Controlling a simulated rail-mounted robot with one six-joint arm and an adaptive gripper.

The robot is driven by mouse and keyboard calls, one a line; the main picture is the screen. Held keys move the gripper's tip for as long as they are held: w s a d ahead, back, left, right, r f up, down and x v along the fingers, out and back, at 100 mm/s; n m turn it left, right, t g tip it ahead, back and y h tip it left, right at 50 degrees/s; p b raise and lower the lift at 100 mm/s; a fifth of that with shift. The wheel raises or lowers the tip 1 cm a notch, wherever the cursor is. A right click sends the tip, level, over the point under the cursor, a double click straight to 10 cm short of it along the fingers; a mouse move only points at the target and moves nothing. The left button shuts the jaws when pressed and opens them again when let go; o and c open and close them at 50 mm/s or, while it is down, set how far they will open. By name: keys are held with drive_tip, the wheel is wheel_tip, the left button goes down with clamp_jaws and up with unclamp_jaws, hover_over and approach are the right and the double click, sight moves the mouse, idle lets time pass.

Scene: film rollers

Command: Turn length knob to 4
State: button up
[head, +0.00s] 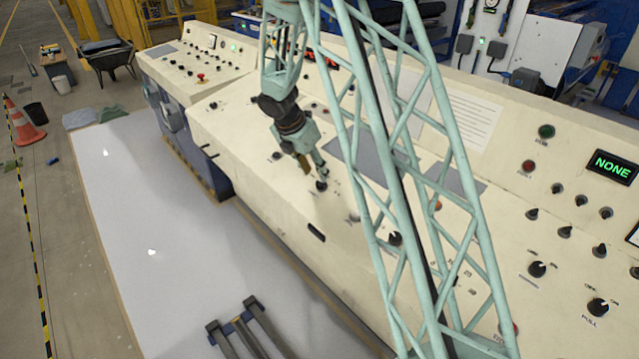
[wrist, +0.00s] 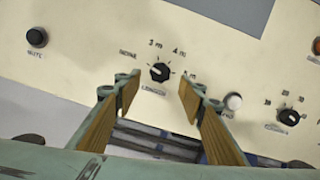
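The length knob (wrist: 160,71) is a small black dial on the cream panel in the wrist view. Labels NONE, 3 m, 4 m and another partly hidden mark lie around it, with LENGTH below. A pale mark shows on the knob, but where it points is too small to tell for sure. My gripper (wrist: 158,86) is open, its two wood-coloured finger pads on either side of the knob's lower edge, with gaps to both sides. In the head view, my gripper (head: 314,172) is over the panel close to a black knob (head: 321,185); contact cannot be told.
In the wrist view, a black MUTE button (wrist: 37,37) is left, a white button (wrist: 233,101) is just right of the right finger, and another dial (wrist: 289,117) is farther right. In the head view, a green display (head: 612,166) reads NONE.

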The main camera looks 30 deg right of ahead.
sight(320, 182)
drive_tip(key=shift+b+x, duration=0.5)
drive_tip(key=shift+x, duration=2.6)
drive_tip(key=shift+c, duration=0.5)
drive_tip(key=c, duration=0.7)
